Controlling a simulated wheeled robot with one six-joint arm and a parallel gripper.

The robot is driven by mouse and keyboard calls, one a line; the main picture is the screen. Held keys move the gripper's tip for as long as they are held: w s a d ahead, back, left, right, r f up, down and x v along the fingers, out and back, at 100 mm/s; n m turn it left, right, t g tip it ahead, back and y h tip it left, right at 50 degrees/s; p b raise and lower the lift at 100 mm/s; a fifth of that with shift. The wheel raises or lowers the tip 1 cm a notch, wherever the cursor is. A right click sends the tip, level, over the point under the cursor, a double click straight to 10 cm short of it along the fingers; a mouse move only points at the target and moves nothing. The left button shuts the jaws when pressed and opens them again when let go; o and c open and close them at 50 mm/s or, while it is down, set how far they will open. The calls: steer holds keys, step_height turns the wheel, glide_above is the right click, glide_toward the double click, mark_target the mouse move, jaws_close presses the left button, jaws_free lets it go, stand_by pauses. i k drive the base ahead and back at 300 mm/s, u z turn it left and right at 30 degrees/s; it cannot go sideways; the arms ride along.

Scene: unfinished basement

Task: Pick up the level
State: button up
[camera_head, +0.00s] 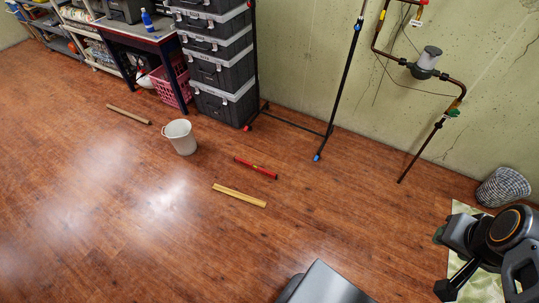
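A thin red bar (255,167) with a small yellowish patch near its middle lies flat on the wooden floor, near the middle of the view; it looks like the level. A yellow strip (239,195), like a piece of wood or a ruler, lies just in front of it, roughly parallel and apart from it. Nothing covers the red bar.
A whitish bucket (181,138) stands left of the red bar, with a brown stick (129,114) beyond it. Stacked dark bins (222,72) and a black rack (320,131) stand behind. The front-left floor is clear.

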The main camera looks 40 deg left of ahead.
mark_target(267, 173)
steer(key=u, duration=0.25)
steer(key=i, duration=1.6)
steer(key=u, duration=1.65)
steer(key=i, duration=0.95)
steer(key=u, duration=1.35)
steer(key=i, duration=0.15)
steer(key=z, duration=0.15)
